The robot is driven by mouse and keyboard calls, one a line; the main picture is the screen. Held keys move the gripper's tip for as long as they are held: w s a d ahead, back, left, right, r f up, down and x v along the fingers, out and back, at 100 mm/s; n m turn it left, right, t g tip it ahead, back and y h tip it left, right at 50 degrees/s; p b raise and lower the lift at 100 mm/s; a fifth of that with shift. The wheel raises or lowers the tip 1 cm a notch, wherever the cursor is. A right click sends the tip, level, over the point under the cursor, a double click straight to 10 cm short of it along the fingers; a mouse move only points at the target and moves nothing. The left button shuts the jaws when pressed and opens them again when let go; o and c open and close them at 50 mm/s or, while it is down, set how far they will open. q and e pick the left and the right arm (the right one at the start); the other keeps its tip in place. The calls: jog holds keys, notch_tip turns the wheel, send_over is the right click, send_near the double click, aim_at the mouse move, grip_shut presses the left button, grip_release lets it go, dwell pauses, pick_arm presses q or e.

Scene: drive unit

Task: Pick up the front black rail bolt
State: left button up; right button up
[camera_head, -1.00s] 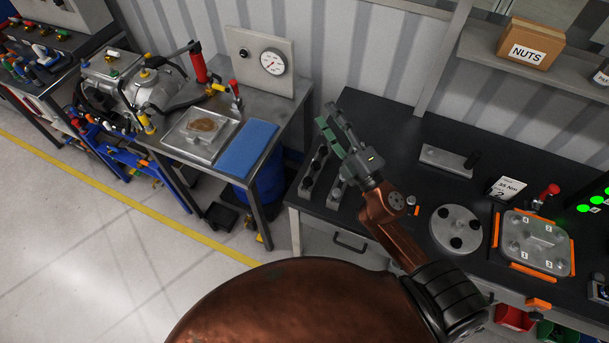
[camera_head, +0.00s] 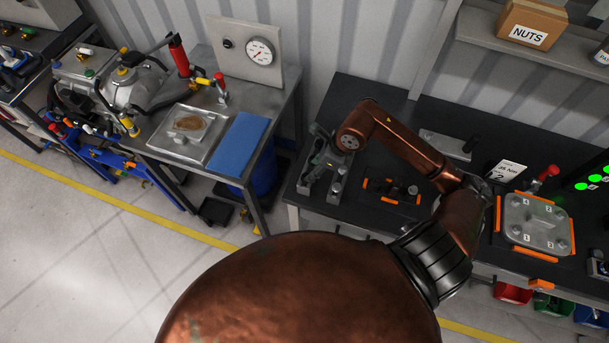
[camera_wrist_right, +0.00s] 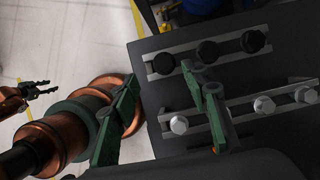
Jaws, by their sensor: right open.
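Two metal bolt rails lie on the dark bench, one with black bolts and one with silver bolts. In the right wrist view the black-bolt rail (camera_wrist_right: 185,58) shows three black bolts; the front black rail bolt (camera_wrist_right: 163,64) is nearest the bench's edge. The silver-bolt rail (camera_wrist_right: 230,115) lies beside it. My right gripper (camera_wrist_right: 160,80) is open and empty, its green fingers apart, with the front black bolt just beyond the tips. In the head view my right gripper (camera_head: 319,160) is over the rails and partly hides them. My left gripper (camera_wrist_right: 38,91) appears small over the floor, open.
An orange-cornered fixture (camera_head: 392,190) lies right of the rails, under my right arm. A grey plate with orange edges (camera_head: 535,225) and a grey block (camera_head: 445,146) are farther right and back. A side table with a blue mat (camera_head: 240,142) stands left, across a gap.

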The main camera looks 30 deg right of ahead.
jog(key=x, duration=0.2)
jog(key=p+x, duration=0.1)
jog(key=x, duration=0.4)
jog(key=shift+d, duration=0.3)
jog(key=shift+c, duration=0.3)
grip_shut()
